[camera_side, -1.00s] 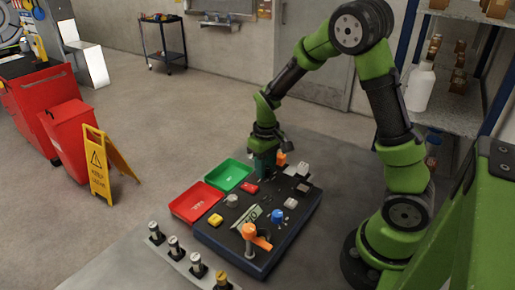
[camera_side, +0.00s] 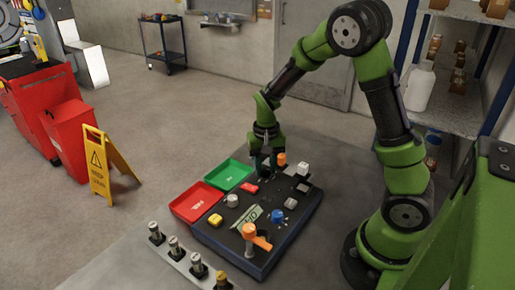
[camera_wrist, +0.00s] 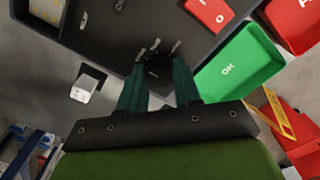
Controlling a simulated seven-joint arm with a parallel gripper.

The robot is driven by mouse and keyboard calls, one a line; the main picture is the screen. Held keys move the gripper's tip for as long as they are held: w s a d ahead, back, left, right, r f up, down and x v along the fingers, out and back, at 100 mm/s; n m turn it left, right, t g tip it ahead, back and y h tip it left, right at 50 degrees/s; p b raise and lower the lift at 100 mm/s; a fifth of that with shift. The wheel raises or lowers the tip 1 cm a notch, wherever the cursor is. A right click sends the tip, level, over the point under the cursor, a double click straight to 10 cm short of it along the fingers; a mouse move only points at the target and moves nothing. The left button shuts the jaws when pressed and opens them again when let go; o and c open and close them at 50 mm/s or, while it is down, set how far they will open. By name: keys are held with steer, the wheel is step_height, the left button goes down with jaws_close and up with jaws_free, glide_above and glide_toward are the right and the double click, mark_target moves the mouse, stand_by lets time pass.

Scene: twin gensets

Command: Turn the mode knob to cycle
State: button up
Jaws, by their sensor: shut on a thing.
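The mode knob, a small dark round knob (camera_wrist: 158,66), sits on the dark control panel (camera_wrist: 118,40) with short white marks beside it in the wrist view. My gripper (camera_wrist: 158,75) has its two teal fingers on either side of the knob, closed on it. In the side view my gripper (camera_side: 265,170) points down at the far end of the panel (camera_side: 235,240), and its fingers hide the knob there. I cannot read the marks, so the knob's setting cannot be told.
A green tray (camera_side: 228,176) and a red tray (camera_side: 195,203) adjoin the panel's left side. An orange-topped part (camera_side: 281,159) stands close to my fingers. A red button (camera_side: 250,188), blue knob (camera_side: 277,215) and orange lever (camera_side: 257,238) are on the panel too.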

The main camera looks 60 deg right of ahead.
mark_target(264, 175)
stand_by(0.4)
steer(key=o, duration=1)
steer(key=shift+o, duration=0.2)
step_height(264, 175, up, 17)
steer(key=shift+w, duration=0.1)
steer(key=s+a+r+n+t+y, duration=0.2)
steer(key=s+a+n+t, duration=0.3)
steer(key=s+a, duration=0.6)
steer(key=shift+s+r+t, duration=0.3)
steer(key=shift+s+t, duration=0.5)
steer(key=shift+t, duration=0.3)
